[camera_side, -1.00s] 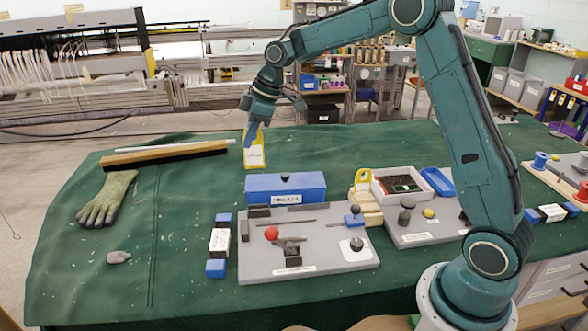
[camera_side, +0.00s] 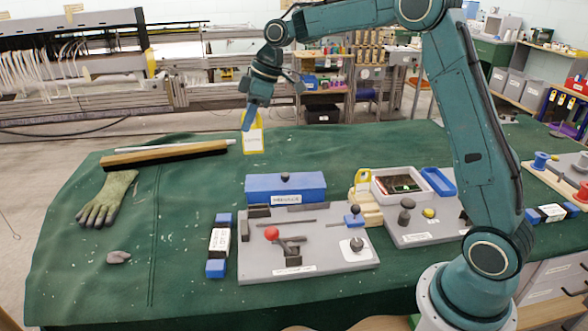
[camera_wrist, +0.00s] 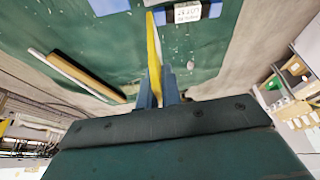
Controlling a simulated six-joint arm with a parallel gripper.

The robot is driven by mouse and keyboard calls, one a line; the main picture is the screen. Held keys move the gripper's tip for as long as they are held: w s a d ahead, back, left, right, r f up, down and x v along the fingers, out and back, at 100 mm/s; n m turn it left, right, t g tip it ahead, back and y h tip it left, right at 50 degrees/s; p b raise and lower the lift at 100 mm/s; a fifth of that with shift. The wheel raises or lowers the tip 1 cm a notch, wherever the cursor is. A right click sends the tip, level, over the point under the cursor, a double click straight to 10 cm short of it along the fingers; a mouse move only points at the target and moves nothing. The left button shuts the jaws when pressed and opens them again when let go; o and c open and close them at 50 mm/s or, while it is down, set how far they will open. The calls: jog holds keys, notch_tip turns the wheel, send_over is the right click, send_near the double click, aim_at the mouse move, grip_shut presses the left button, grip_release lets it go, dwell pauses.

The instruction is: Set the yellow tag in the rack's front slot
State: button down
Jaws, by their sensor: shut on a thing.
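My gripper (camera_side: 250,118) is shut on a yellow tag (camera_side: 253,139) with a white label. The tag hangs upright above the back left part of the green cloth, clear of everything else. In the wrist view the tag (camera_wrist: 153,52) shows nearly edge-on between the blue fingers (camera_wrist: 158,92). A pale wooden stepped block (camera_side: 366,208), which looks like the rack, stands right of the blue box. Another yellow tag (camera_side: 363,178) stands upright at its back. The rack's front slot is too small to make out.
The blue box (camera_side: 286,188) lies between my gripper and the rack. A grey board (camera_side: 310,262) with a red-knobbed lever is in front. A grey tray unit (camera_side: 420,236) is right of the rack. A brush (camera_side: 165,155) and glove (camera_side: 107,198) lie left.

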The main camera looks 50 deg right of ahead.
jog(key=shift+d, duration=0.1)
jog(key=s+d+f, duration=0.6)
jog(key=s+d, duration=0.6)
jog(key=d, duration=0.1)
jog(key=s+d+f, duration=0.2)
jog(key=s, duration=0.5)
jog(key=s+d+f, duration=0.2)
jog(key=s+f, duration=0.1)
jog(key=s, duration=0.4)
jog(key=shift+d, duration=0.4)
jog(key=shift+f, duration=0.25)
jog(key=shift+f, duration=2.7)
jog(key=shift+f, duration=1.95)
